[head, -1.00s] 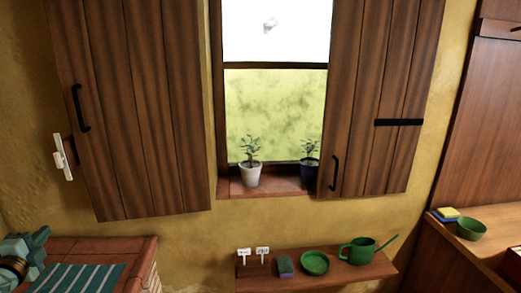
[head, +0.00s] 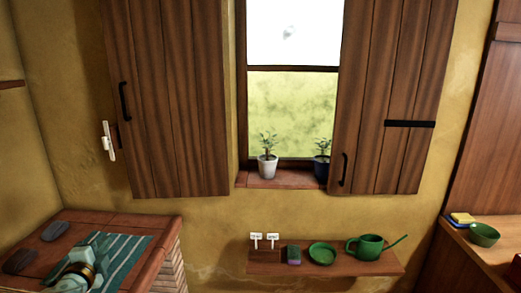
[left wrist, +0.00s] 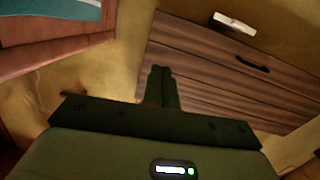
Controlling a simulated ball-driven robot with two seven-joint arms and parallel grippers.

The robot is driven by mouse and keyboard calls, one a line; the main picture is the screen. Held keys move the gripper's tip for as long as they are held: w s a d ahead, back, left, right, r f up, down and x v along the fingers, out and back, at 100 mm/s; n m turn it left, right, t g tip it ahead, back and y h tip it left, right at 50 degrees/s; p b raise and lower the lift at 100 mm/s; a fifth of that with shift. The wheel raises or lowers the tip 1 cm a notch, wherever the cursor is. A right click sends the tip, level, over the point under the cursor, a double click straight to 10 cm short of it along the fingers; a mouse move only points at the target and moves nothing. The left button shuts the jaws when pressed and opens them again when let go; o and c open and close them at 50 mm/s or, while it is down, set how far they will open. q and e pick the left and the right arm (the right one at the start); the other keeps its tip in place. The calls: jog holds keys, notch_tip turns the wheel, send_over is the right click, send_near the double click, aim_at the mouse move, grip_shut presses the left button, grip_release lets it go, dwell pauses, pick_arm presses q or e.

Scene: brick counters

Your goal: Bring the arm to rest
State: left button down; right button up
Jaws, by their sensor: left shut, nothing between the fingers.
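My left gripper (head: 101,243) shows at the lower left of the head view, in pale teal with a gold-coloured band behind it. It appears in front of the striped teal cloth (head: 125,250) on the brick counter (head: 160,228); its height above the cloth is hard to tell. In the left wrist view its dark fingers (left wrist: 161,70) are together, with nothing between them. The counter edge (left wrist: 60,58) and cloth (left wrist: 45,15) lie at the upper left there, and the wooden shutter (left wrist: 215,65) fills the right. My right gripper is in neither view.
Dark stones (head: 55,231) lie on the counter. The left shutter (head: 165,100) has a white bar (head: 109,140) beside it. Potted plants (head: 267,166) stand on the sill. A low shelf (head: 340,264) holds a watering can (head: 369,246), dish (head: 322,253) and sponge (head: 294,255).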

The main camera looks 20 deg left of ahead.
pick_arm(q)
jog(key=s+d+f+n+g, duration=0.2)
jog(key=s+d+f, duration=0.3)
jog(key=d, duration=0.4)
jog(key=s+d+f+n+g, duration=0.2)
jog(key=s+d+f+g, duration=0.15)
jog(key=d, duration=0.55)
jog(key=s+d+n+g+h, duration=0.1)
jog(key=s+d+g+h, duration=0.25)
jog(key=s+d, duration=0.85)
jog(key=s+d+f+g+h, duration=0.1)
jog(key=s+d+f+g, duration=0.15)
jog(key=f, duration=1.05)
jog(key=s+d+f+g+h, duration=0.1)
jog(key=d+f, duration=0.2)
jog(key=f, duration=1)
jog(key=s+f+n+g+h, duration=0.1)
jog(key=s+f+n+g, duration=0.1)
jog(key=s+f, duration=1.3)
jog(key=s+n, duration=0.1)
jog(key=s, duration=0.4)
jog(key=shift+f+h, duration=0.35)
jog(key=shift+f, duration=0.05)
